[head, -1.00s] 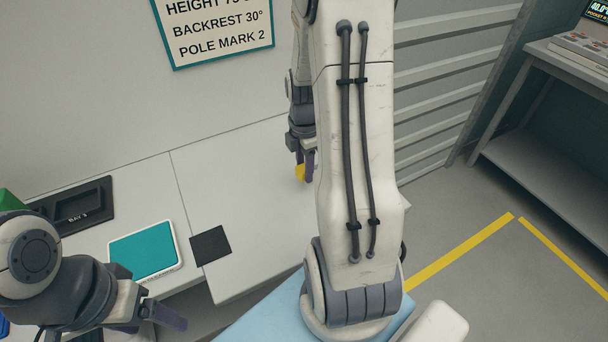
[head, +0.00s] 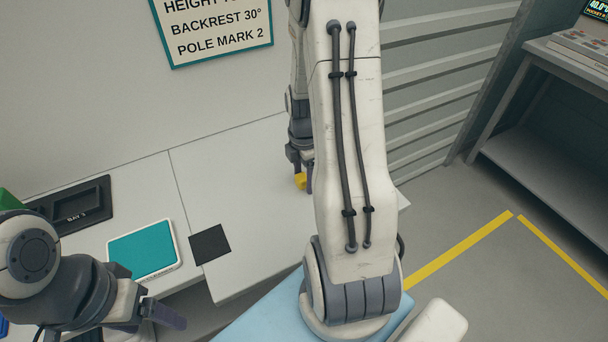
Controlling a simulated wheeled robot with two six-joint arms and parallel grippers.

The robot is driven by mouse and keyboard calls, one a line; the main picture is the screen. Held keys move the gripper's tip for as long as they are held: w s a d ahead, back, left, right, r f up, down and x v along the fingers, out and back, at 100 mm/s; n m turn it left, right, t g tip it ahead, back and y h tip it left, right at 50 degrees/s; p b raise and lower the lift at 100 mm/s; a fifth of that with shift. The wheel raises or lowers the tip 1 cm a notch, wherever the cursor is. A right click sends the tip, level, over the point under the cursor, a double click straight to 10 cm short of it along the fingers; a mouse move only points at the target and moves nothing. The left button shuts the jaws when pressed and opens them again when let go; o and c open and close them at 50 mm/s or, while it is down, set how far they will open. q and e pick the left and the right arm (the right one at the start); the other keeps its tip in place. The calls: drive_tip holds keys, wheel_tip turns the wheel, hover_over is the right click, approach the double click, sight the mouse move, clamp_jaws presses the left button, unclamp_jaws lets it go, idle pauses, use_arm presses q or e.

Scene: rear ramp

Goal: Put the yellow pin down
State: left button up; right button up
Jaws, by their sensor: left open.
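The yellow pin (head: 300,181) shows as a small yellow patch at the right part of the white worktop. It is at the fingertips of my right gripper (head: 301,172), low at the worktop. My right arm hides part of that gripper and the area to its right. Whether the fingers press on the pin, and whether it touches the worktop, cannot be made out. My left gripper (head: 160,318) is open at the lower left, in front of the worktop's near edge and away from the pin.
A black square (head: 209,244) lies on the white worktop (head: 245,205). Left of it are a teal pad with a white rim (head: 145,252) and a black tray marked BAY (head: 75,210). A light blue padded surface (head: 262,316) is in front. A grey shelf bench (head: 545,165) stands at right.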

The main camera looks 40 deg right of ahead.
sight(304, 176)
wheel_tip(304, 176, up, 12)
drive_tip(key=shift+r+p, duration=0.2)
drive_tip(key=shift+p, duration=0.2)
drive_tip(key=a+r+m, duration=0.2)
drive_tip(key=a+m, duration=0.1)
drive_tip(key=a, duration=1.4)
drive_tip(key=s+a+m+y, duration=0.1)
drive_tip(key=s+a+m, duration=0.4)
drive_tip(key=s+a, duration=0.9)
drive_tip(key=shift+s+a+r, duration=0.2)
drive_tip(key=shift+s, duration=0.15)
